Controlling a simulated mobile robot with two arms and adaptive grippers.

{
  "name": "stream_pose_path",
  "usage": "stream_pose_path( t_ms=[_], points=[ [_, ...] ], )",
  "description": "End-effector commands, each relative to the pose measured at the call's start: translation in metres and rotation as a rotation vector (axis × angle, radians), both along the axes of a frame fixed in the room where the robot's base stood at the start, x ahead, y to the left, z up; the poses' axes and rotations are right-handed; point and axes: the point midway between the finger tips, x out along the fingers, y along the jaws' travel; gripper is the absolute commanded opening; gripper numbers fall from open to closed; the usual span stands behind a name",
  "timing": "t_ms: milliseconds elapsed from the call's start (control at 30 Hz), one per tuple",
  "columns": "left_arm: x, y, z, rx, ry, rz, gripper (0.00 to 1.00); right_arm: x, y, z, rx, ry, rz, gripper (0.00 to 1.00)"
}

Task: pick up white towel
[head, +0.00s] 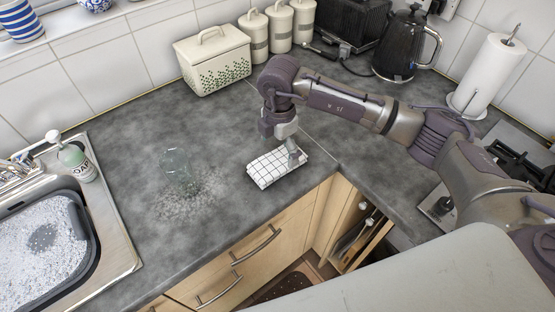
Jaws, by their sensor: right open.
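The white towel (268,169) is folded into a flat rectangle with a dark grid pattern. It lies on the dark grey counter (225,220) near the front edge, right of the middle. My right gripper (296,158) points down over the right end of the towel, with its fingertips at or just above the cloth; I cannot tell whether they touch it. It is open, and nothing shows held in it. My left gripper is not in the view.
A clear glass (177,168) stands on the counter left of the towel. The soapy sink (122,252) and soap bottle (77,162) are at the left. A bread bin (212,62), canisters (279,28), black kettle (404,48) and paper roll (487,75) line the back. An open drawer (355,238) is below the counter.

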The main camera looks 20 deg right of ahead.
Motion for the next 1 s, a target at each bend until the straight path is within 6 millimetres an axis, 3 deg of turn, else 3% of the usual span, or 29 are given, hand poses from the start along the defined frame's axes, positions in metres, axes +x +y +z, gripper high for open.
stream_pose_path(
  t_ms=[133, 300, 567, 900, 1000],
  points=[
    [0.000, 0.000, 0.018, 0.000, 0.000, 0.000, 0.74, -0.001, 0.004, -0.019, -0.002, 0.006, 0.000, 1.00],
    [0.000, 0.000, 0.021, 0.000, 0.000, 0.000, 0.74, 0.000, 0.004, -0.041, 0.000, 0.003, 0.000, 1.00],
    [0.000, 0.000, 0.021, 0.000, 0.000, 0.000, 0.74, 0.000, 0.004, -0.045, 0.001, 0.001, 0.001, 1.00],
    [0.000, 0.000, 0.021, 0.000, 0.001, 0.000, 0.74, 0.000, 0.004, -0.045, 0.001, 0.001, 0.001, 0.45],
    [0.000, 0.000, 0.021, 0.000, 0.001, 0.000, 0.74, 0.000, 0.004, -0.044, 0.001, 0.000, 0.001, 0.42]
  ],
)
